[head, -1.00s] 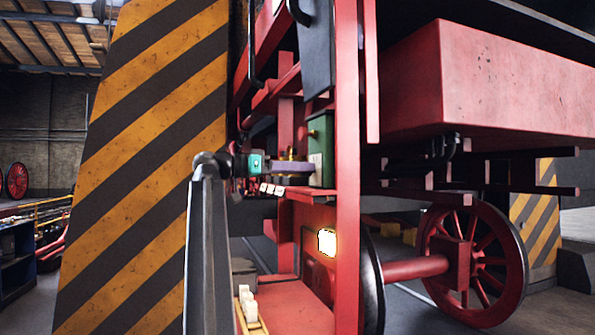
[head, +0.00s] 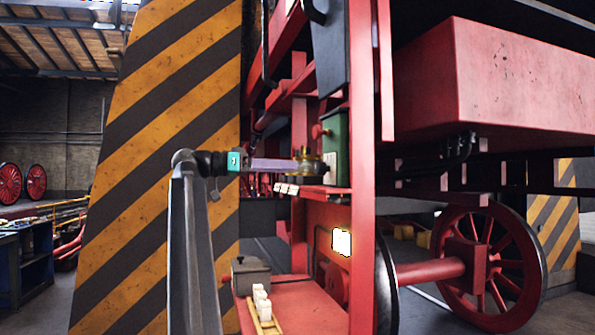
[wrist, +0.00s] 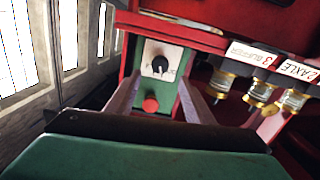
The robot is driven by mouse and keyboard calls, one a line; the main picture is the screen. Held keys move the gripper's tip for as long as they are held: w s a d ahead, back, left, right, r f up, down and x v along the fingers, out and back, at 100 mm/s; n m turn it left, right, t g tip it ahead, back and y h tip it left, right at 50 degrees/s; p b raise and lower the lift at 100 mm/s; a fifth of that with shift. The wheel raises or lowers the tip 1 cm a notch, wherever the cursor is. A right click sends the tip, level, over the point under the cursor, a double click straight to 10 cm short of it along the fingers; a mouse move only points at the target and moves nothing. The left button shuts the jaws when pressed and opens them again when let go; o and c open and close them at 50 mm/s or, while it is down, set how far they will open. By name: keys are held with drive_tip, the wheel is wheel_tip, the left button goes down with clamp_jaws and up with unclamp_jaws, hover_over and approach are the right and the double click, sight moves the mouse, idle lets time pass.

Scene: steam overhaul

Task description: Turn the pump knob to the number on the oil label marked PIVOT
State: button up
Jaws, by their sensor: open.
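The green pump box (head: 335,148) stands on a red shelf at the locomotive frame. In the wrist view its pale panel (wrist: 153,84) carries a black knob (wrist: 160,65) with a light pointer mark and small scale marks too small to read. A red button (wrist: 150,104) sits below the knob. My gripper (wrist: 161,82) is open, its fingers on either side of the panel; contact with the knob is not visible. Oil labels hang at right: one reads BUFFER 3 (wrist: 251,54), another AXLE 2 (wrist: 297,70). No label reading PIVOT is legible.
Brass-and-glass oil cups (wrist: 259,92) sit beside the box, close to my right finger. Below are a red ledge with white blocks (head: 262,302), a grey box (head: 251,276) and a lit lamp (head: 341,242).

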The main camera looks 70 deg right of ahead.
drive_tip(key=shift+v, duration=2.6)
